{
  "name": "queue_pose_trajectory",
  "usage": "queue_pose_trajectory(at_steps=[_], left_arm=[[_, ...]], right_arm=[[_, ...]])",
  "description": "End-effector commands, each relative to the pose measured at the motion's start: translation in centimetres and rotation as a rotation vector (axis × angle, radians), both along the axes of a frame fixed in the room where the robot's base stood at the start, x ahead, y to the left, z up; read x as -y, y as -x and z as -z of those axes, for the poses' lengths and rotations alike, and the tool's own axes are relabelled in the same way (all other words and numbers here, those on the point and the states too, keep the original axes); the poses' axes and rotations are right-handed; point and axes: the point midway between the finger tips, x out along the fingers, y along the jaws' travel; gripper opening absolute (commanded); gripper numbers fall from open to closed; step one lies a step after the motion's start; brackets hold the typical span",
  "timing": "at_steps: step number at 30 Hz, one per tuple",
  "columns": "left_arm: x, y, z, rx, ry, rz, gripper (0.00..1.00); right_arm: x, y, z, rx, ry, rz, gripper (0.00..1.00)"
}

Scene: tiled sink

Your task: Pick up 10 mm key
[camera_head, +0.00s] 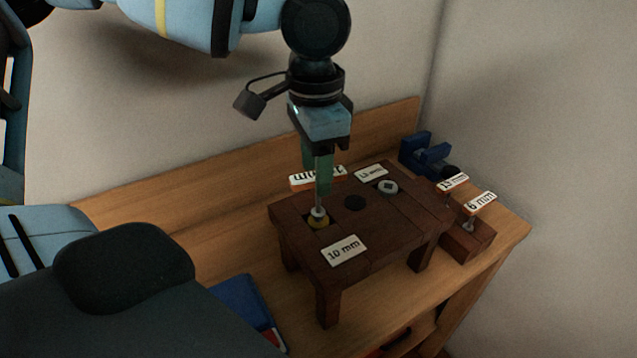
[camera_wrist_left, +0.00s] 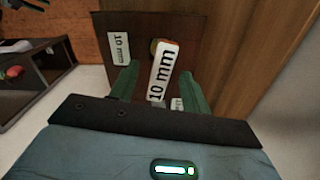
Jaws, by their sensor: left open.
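The 10 mm key has a white label head (camera_wrist_left: 164,70) with an orange-red edge, facing the left wrist camera. In the head view its head (camera_head: 301,182) is partly hidden behind my green fingers. Below, its thin metal shank (camera_head: 317,204) stands upright over a yellow-ringed hole (camera_head: 319,224) in a small dark wooden stand (camera_head: 385,235), near a flat "10 mm" label (camera_head: 344,250). My left gripper (camera_head: 318,180) points down at the key. In the wrist view its fingers (camera_wrist_left: 159,80) are open, one on each side of the head; contact cannot be told.
On the stand are a second flat label (camera_head: 370,173), a grey round fitting (camera_head: 388,187) and a dark hole (camera_head: 355,203). A wooden block (camera_head: 467,243) at right holds keys labelled 12 mm (camera_head: 453,182) and 6 mm (camera_head: 480,203). A blue vise (camera_head: 425,152) stands behind.

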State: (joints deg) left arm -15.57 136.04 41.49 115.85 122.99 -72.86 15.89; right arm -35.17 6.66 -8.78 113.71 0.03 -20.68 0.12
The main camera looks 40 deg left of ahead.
Motion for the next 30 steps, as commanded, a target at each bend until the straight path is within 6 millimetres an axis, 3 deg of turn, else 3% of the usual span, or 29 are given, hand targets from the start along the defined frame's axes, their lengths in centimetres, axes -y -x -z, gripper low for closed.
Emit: queue_pose_trajectory(at_steps=[12,21,30], left_arm=[[0.1,-0.4,4.6,-0.003,-0.001,0.0,0.47],[0.1,-0.5,5.1,0.0,0.0,-0.001,0.47],[0.1,-0.4,5.1,-0.001,-0.001,0.0,0.11]], right_arm=[[0.0,-1.1,-0.9,0.027,-0.002,0.001,0.36],[-0.1,-1.2,-0.9,0.028,-0.004,0.004,0.36],[-0.2,-1.0,-0.8,0.023,-0.005,0.006,0.36]])
